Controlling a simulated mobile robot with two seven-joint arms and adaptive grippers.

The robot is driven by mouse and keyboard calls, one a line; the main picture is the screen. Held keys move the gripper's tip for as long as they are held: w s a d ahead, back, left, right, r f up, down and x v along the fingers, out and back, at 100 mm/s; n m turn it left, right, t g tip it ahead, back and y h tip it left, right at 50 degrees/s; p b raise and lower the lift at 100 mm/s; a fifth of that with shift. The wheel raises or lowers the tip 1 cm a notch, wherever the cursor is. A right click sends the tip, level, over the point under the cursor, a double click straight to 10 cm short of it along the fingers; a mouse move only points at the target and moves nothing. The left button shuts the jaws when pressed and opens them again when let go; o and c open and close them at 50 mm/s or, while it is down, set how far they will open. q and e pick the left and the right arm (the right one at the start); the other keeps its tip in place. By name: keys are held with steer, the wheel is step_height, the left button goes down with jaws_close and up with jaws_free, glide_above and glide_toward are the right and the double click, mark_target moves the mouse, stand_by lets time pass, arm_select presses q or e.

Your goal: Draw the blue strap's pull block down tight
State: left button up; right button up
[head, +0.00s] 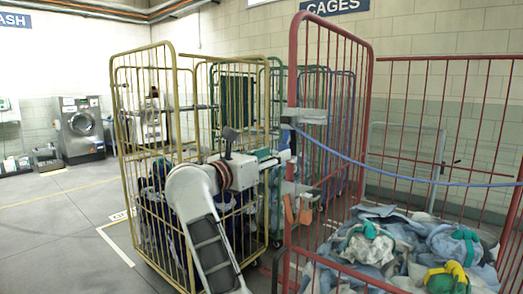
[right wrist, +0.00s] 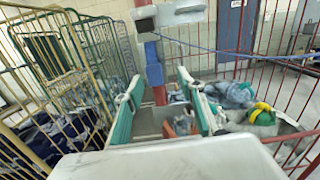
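The blue strap (head: 400,178) runs from a grey buckle (head: 307,117) on the red cage's corner post across the cage's front to the right. The strap (right wrist: 235,51) and buckle (right wrist: 181,13) also show in the right wrist view. My left gripper is out of view.
The red cage (head: 372,62) holds blue and grey laundry bundles (head: 375,245) with green and yellow ties. A yellow cage (head: 114,100) with dark laundry stands close behind my right arm. An orange item (right wrist: 184,122) shows between the fingers. Floor is clear at left.

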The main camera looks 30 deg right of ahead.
mark_target(282, 149)
steer(key=shift+y, duration=0.3)
steer(key=x, duration=0.3)
steer(key=w+x, duration=0.1)
steer(key=x, duration=0.3)
steer(key=shift+w+r, duration=0.1)
steer(key=shift+r, duration=0.05)
jaws_close()
